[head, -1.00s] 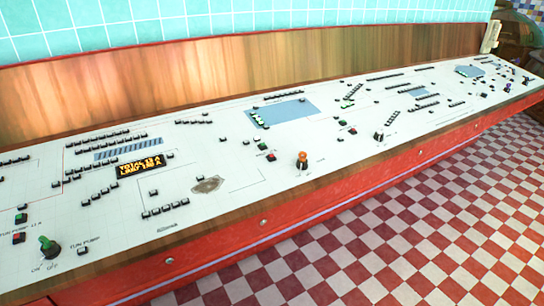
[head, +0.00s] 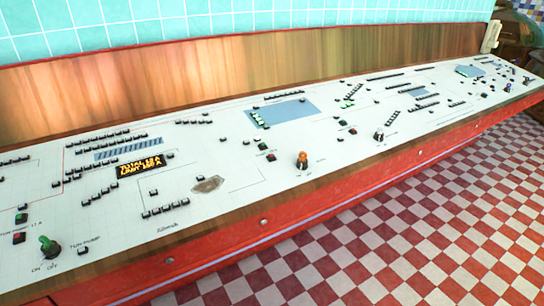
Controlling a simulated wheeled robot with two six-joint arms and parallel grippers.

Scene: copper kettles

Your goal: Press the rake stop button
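A long white control panel (head: 225,215) runs from the lower left to the upper right. It carries several red buttons, each beside a green one. One red button (head: 18,237) is at the far left, below a green button (head: 21,218). Another red button (head: 270,157) is near the middle, below the blue screen area. A third red button (head: 353,131) is farther right. Their labels are too small to tell which one is the rake stop button. Neither of my grippers is in view.
A green knob (head: 48,245), an orange knob (head: 302,159) and a white-based knob (head: 379,136) stand up from the panel. An orange-lettered display (head: 140,166) is on the left. A wooden front edge borders the panel. The checkered floor (head: 400,230) at the right is clear.

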